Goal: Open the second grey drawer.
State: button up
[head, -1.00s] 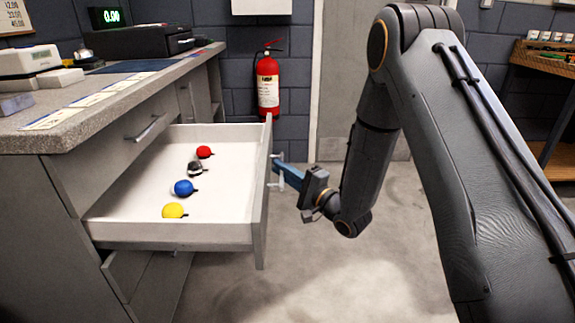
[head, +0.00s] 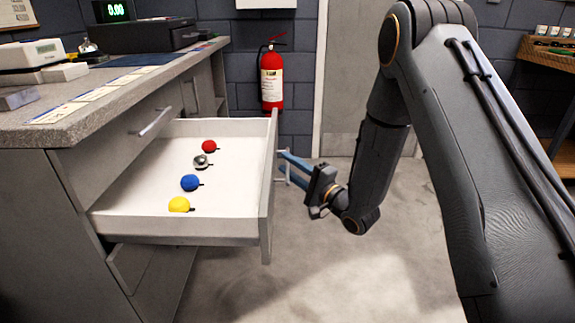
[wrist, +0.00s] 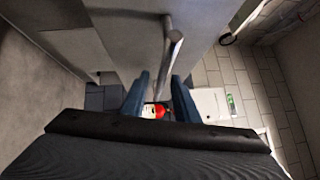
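The second grey drawer (head: 175,228) stands pulled far out of the counter cabinet, below a closed top drawer (head: 135,140). Its pale inside shows several round items with small dark stubs: red, silver, blue and yellow. Its bar handle (head: 287,180) is on the front panel at the right. My gripper (head: 293,168) is at this handle. In the wrist view my gripper (wrist: 160,98) has its two blue fingers apart, with the metal handle bar (wrist: 174,48) running down into the gap between them. I see no firm grip on the bar.
The counter top (head: 120,95) carries devices and paper strips. A lower drawer front (head: 130,265) shows under the open drawer. A red fire extinguisher (head: 271,78) hangs on the back wall. Wooden shelving (head: 550,60) stands at the right. The floor (head: 320,255) right of the drawer is clear.

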jog(key=p+v, duration=0.1)
jog(key=v, duration=0.6)
jog(key=shift+d, duration=0.1)
